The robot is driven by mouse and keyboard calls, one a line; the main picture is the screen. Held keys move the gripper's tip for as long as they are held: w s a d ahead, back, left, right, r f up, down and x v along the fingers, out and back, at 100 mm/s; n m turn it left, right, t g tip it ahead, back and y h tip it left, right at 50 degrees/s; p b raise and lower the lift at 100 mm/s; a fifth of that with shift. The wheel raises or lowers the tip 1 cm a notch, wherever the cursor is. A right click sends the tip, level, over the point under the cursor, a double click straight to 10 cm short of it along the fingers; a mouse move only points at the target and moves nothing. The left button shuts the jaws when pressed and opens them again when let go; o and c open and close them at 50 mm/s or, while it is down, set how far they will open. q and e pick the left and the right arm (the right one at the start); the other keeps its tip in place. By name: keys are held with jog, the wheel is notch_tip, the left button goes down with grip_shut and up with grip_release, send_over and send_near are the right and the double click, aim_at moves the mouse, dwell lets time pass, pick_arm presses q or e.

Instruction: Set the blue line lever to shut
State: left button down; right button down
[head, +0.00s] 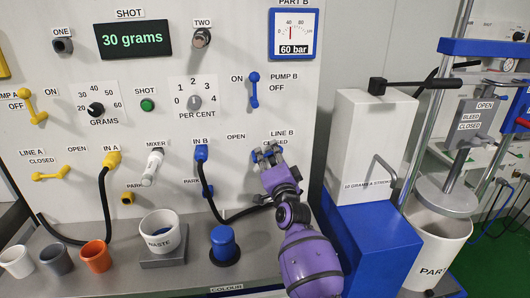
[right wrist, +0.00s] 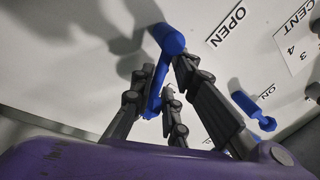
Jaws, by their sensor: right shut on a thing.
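The blue line lever (head: 256,157) is on the white panel under the LINE B label, between the words OPEN and CLOSED. My right gripper (head: 269,156) covers most of it and part of the CLOSED label in the head view. In the right wrist view the blue lever (right wrist: 169,39) runs down between the dark fingers of my right gripper (right wrist: 162,75), which are closed around its arm. The OPEN label (right wrist: 228,26) is to the right of the lever there. The lever's exact angle is hard to tell. My left gripper is not in view.
The blue pump B lever (head: 254,90) points down above the line lever. The blue IN B plug (head: 201,154) with its black hose is to the left. A blue capped post (head: 223,243) stands below. A white and blue pump unit (head: 360,142) is close on the right.

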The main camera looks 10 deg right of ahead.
jog(key=m, duration=0.2)
jog(key=f+m+h, duration=0.1)
jog(key=m, duration=0.2)
jog(key=shift+a+f+m, duration=0.1)
jog(key=shift+f+m, duration=0.15)
jog(key=shift+m, duration=0.05)
jog(key=shift+f+m+h, duration=0.4)
jog(key=c, duration=1.8)
grip_release()
jog(key=shift+w, duration=0.1)
jog(key=shift+c, duration=0.2)
jog(key=shift+r, duration=0.1)
jog(key=s+f, duration=0.2)
jog(key=s, duration=1)
jog(key=shift+f, duration=0.2)
